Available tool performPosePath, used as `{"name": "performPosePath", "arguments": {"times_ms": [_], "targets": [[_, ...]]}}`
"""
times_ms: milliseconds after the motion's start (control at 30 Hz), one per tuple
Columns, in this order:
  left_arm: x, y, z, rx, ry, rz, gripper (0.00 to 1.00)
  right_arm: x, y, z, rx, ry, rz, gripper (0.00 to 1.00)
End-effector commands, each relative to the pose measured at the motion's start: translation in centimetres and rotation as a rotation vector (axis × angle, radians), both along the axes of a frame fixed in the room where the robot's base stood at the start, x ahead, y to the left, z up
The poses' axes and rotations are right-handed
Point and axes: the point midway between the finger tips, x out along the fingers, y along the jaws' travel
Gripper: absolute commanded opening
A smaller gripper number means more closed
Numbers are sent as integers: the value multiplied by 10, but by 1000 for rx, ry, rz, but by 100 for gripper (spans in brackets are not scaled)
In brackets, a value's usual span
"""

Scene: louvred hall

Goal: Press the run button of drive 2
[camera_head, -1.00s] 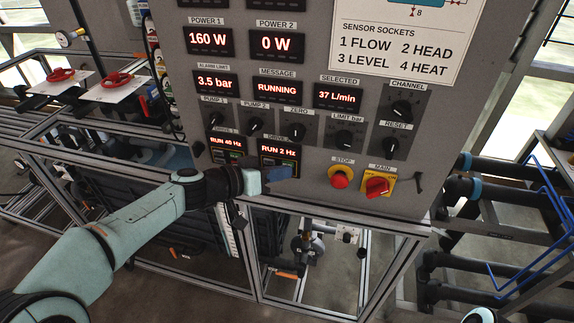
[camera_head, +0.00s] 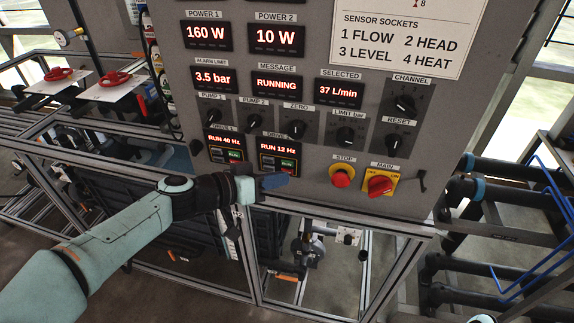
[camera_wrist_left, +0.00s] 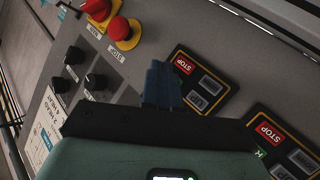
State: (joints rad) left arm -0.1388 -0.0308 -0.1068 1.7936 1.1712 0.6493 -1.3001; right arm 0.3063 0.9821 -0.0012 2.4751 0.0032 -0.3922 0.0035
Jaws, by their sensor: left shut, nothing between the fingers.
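Drive 2 (camera_head: 279,147) is a small black panel on the grey cabinet front, its display lit "RUN 12 Hz". Its green run button (camera_head: 287,163) shows just above my left gripper. My left gripper (camera_head: 276,181) is shut and empty, its dark blue fingertips just below drive 2. In the left wrist view the fingers (camera_wrist_left: 162,86) overlap the edge of drive 2 (camera_wrist_left: 205,82), beside its red STOP button (camera_wrist_left: 184,63).
Drive 1 (camera_head: 224,148) is left of drive 2 and reads "RUN 40 Hz". The red stop button (camera_head: 342,177) and red main switch (camera_head: 380,185) are to the right. Several black knobs sit above. The power 2 display (camera_head: 277,38) reads 10 W.

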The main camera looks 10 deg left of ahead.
Motion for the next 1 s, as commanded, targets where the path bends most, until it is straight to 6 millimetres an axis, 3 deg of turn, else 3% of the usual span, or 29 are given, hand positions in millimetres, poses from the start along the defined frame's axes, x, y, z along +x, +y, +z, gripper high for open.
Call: {"name": "performPosePath", "arguments": {"times_ms": [400, 1000], "targets": [[-37, 1, -3, 1, 0, -1, 0, -2, -1, -21, -3, 3, -2, 53], [-38, 1, -4, 1, 1, 0, 0, -2, -3, -22, -7, 3, -5, 53]]}}
